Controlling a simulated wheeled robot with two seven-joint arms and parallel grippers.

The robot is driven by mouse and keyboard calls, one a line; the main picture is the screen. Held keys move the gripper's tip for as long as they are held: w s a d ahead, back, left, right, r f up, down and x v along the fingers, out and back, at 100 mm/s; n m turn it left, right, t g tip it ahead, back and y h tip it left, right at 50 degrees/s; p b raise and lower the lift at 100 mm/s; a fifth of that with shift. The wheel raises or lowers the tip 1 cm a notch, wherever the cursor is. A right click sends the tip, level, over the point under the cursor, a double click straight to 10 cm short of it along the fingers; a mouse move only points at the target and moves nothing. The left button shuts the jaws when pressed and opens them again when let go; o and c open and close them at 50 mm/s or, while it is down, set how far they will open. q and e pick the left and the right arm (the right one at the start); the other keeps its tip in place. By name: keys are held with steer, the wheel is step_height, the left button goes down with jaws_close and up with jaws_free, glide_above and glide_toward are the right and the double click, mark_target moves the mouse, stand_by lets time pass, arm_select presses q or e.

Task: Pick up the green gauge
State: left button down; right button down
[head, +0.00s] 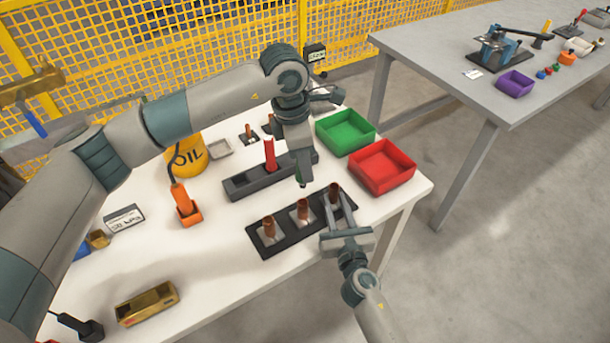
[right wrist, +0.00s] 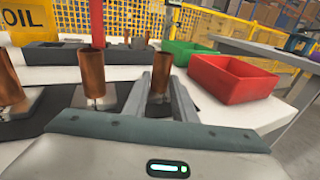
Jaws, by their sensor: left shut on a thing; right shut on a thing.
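The rest of the gauge is hidden by the gripper and wrist. A red gauge (head: 269,153) stands upright in the rack. My right gripper (head: 336,208) is shut on the rightmost copper tube (head: 334,190), which stands on the black fixture (head: 262,245). The tube also shows between the fingers in the right wrist view (right wrist: 160,80).
A green bin (head: 345,131) and a red bin (head: 381,166) stand at the table's right side. Other copper tubes (head: 302,209) stand on the fixture. An orange tool holder (head: 188,208), a yellow oil can (head: 187,157) and a brass block (head: 147,303) are to the left.

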arm_select(q)
steer(key=shift+r, duration=0.35)
arm_select(e)
steer(key=c, duration=1.4)
jaws_free()
steer(key=s, duration=0.8)
steer(key=s+d, duration=0.1)
steer(key=s, duration=0.3)
steer(key=shift+r, duration=0.3)
